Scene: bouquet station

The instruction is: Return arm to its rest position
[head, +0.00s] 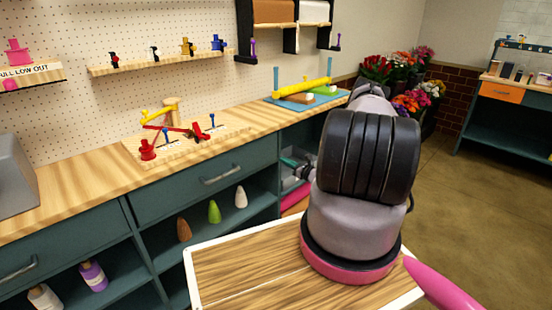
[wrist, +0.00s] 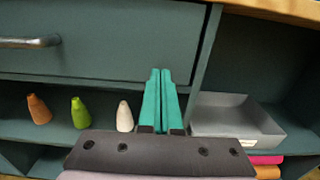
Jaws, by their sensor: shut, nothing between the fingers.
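My gripper (wrist: 160,75) shows in the wrist view with its two teal fingers closed together and nothing between them. It points at the front of the teal cabinet, below the edge of the wooden counter. In the head view my gripper (head: 297,163) shows partly, left of my grey and black arm, near the open shelf. My arm hides part of the cabinet and counter behind it.
The wooden counter (head: 60,205) holds a board with red and yellow tools and a blue mat (head: 285,98). Orange, green and white cones stand on a shelf below the drawer. A grey tray (wrist: 236,122) is right of my fingers. Open floor (head: 475,190) lies at right.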

